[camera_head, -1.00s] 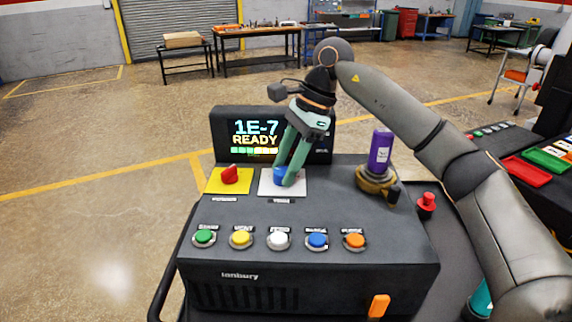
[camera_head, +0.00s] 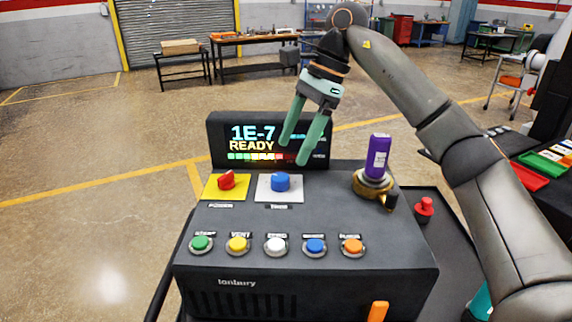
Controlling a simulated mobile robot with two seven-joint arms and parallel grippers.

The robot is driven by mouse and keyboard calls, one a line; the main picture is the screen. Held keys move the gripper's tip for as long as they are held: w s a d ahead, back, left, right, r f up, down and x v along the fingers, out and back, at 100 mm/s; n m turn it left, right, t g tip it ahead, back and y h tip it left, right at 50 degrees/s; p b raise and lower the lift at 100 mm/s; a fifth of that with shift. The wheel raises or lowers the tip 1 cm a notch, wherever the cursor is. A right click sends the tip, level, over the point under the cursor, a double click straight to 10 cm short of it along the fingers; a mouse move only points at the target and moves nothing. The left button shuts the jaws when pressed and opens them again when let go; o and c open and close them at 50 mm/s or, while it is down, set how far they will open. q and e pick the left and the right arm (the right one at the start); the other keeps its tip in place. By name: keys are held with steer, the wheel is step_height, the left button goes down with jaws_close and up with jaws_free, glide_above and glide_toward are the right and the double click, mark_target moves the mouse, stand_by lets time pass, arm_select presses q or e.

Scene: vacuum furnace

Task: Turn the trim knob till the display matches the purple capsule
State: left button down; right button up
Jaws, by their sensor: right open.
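The blue trim knob (camera_head: 280,182) sits on a white plate on top of the dark console, clear of my fingers. My right gripper (camera_head: 294,152) is open and empty above and behind the knob, its green fingers spread in front of the display. The display (camera_head: 254,140) reads "1E-7 READY" above a row of coloured bars, with its right part partly hidden by the fingers. The purple capsule (camera_head: 378,157) stands upright in a brass fitting (camera_head: 371,184) at the console's right; its white label is too small to read. My left gripper is not in view.
A red knob (camera_head: 227,180) on a yellow plate is left of the trim knob. Green, yellow, white, blue and orange buttons line the console's front (camera_head: 220,220). A red mushroom button (camera_head: 424,207) stands at the right. Red and green trays lie far right.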

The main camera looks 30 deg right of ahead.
steer(key=v, duration=0.6)
steer(key=shift+a+f, duration=0.1)
stand_by(0.4)
